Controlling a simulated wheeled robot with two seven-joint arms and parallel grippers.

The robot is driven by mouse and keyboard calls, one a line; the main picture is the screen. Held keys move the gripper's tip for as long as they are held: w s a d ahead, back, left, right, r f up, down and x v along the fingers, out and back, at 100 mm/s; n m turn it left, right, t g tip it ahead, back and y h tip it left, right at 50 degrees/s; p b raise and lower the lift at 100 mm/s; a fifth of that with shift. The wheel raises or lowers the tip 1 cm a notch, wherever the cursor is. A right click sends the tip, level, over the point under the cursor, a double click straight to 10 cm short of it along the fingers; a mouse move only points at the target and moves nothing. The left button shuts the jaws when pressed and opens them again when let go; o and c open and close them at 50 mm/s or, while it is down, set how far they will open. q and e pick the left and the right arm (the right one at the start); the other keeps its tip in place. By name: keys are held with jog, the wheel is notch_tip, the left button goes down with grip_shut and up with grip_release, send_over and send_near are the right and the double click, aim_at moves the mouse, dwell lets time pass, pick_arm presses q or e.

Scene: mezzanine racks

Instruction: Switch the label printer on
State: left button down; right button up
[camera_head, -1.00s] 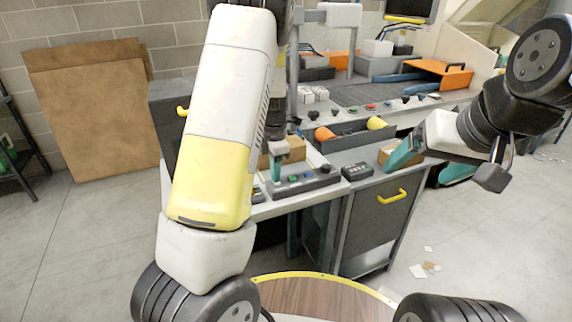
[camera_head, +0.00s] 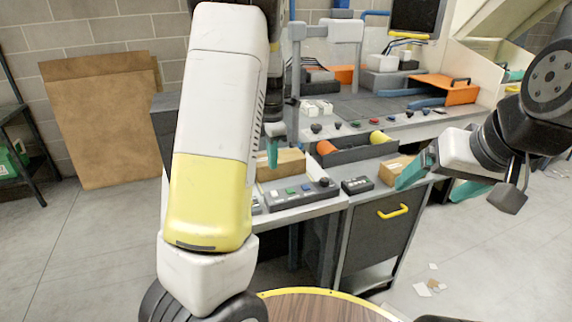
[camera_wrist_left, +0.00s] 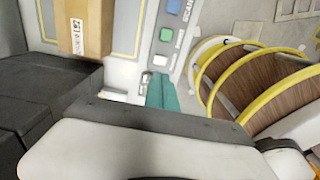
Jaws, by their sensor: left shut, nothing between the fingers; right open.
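A grey control panel (camera_head: 312,197) lies along the front edge of the bench, with a green button (camera_head: 290,191), a blue button and a black knob. In the left wrist view its blue button (camera_wrist_left: 174,7), green button (camera_wrist_left: 167,34) and a pale button (camera_wrist_left: 159,60) show in a row. I cannot tell which control belongs to the label printer, or whether it is on. My left gripper (camera_head: 272,152) is shut and empty, above the panel's left part; its teal fingers also show in the left wrist view (camera_wrist_left: 162,92). My right gripper (camera_head: 415,168) is open, at the right beside a small carton.
A brown box (camera_head: 282,163) stands behind the panel. A black keypad (camera_head: 357,186) and a small carton (camera_head: 392,170) lie to the right. A cabinet (camera_head: 375,235) with a yellow handle stands below.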

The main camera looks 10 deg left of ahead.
pick_arm(q)
notch_tip(320, 180, up, 5)
send_over(278, 195)
jog(key=a, duration=0.2)
jog(key=shift+w+d+f, duration=0.15)
jog(key=shift+w+d, duration=0.05)
jog(key=shift+w, duration=0.2)
jog(key=shift+s+d, duration=0.25)
jog(key=shift+d, duration=0.6)
jog(key=shift+f, duration=0.1)
notch_tip(278, 195, down, 14)
jog(key=shift+r, duration=0.1)
